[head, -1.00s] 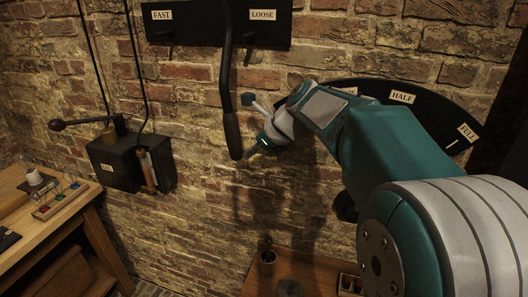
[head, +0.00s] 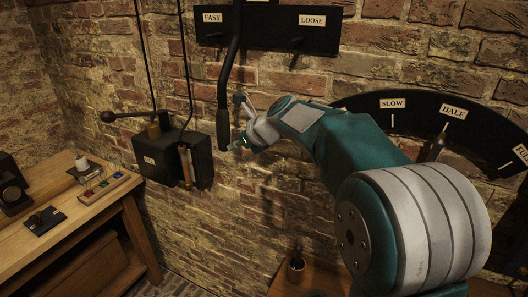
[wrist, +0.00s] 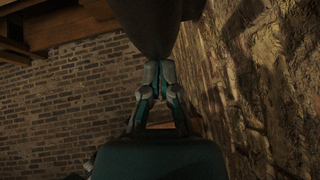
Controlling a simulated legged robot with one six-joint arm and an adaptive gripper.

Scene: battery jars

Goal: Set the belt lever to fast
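The belt lever (head: 224,98) is a long black bar with a thick grip, hanging from a black board (head: 267,33) on the brick wall. In the head view its upper bar crosses the board just right of the FAST label (head: 212,17), well left of the LOOSE label (head: 312,20). My gripper (head: 235,146) is at the right side of the lever's grip, close to its lower end. The fingers look shut together with nothing between them. In the wrist view the fingertips (wrist: 160,68) sit against or just below the dark grip (wrist: 155,25); contact is unclear.
A black wall box (head: 173,158) with its own side lever is left of the belt lever. A dial board (head: 420,108) with SLOW and HALF labels is at right. A wooden bench (head: 85,225) stands at left. Bare wall lies below the lever.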

